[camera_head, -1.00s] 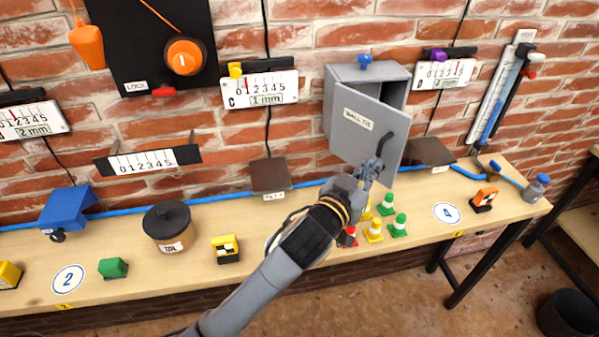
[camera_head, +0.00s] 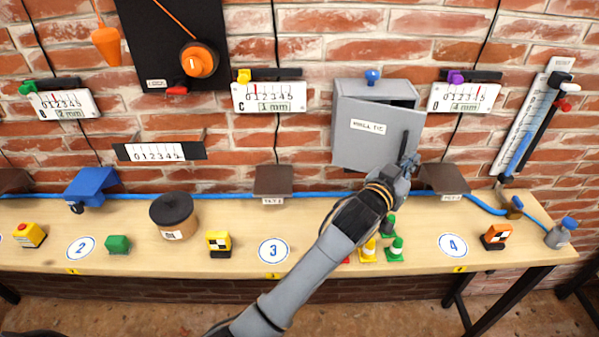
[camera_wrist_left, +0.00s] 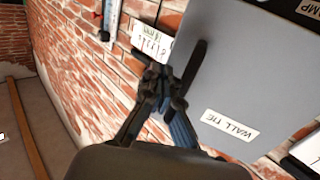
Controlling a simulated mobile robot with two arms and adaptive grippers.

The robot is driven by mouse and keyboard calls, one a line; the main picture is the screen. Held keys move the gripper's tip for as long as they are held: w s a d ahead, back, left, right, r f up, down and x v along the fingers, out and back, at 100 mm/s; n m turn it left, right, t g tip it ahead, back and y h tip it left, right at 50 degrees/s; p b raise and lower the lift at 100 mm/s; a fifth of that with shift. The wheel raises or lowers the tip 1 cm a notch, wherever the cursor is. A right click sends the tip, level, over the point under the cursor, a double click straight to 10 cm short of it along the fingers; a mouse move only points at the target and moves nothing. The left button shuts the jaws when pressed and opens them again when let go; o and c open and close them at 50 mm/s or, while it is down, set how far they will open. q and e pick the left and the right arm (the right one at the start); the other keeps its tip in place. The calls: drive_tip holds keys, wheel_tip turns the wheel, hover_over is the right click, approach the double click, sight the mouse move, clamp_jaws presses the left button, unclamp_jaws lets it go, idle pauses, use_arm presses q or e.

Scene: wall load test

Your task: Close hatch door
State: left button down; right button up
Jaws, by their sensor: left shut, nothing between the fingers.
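The grey hatch door (camera_head: 373,138), labelled "WALL TIE", belongs to a grey box (camera_head: 370,88) on the brick wall. My left gripper (camera_head: 409,163) is shut and empty, just below the handle at the door's lower right. In the left wrist view the fingertips (camera_wrist_left: 165,95) are close to the handle (camera_wrist_left: 188,72) and the door (camera_wrist_left: 225,75); I cannot tell whether they touch. My right gripper is not visible.
A wooden bench (camera_head: 325,262) runs below the box. Green and yellow cones (camera_head: 396,249) stand on it under my left arm. Brown brackets (camera_head: 443,178) and a blue hose (camera_head: 480,205) are along the wall. A gauge (camera_head: 465,98) hangs right of the box.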

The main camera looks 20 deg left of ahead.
sight(413, 150)
use_arm(q)
drive_tip(key=w, duration=0.3)
drive_tip(key=w+b, duration=0.1)
drive_tip(key=w, duration=0.1)
drive_tip(key=shift+d, duration=0.3)
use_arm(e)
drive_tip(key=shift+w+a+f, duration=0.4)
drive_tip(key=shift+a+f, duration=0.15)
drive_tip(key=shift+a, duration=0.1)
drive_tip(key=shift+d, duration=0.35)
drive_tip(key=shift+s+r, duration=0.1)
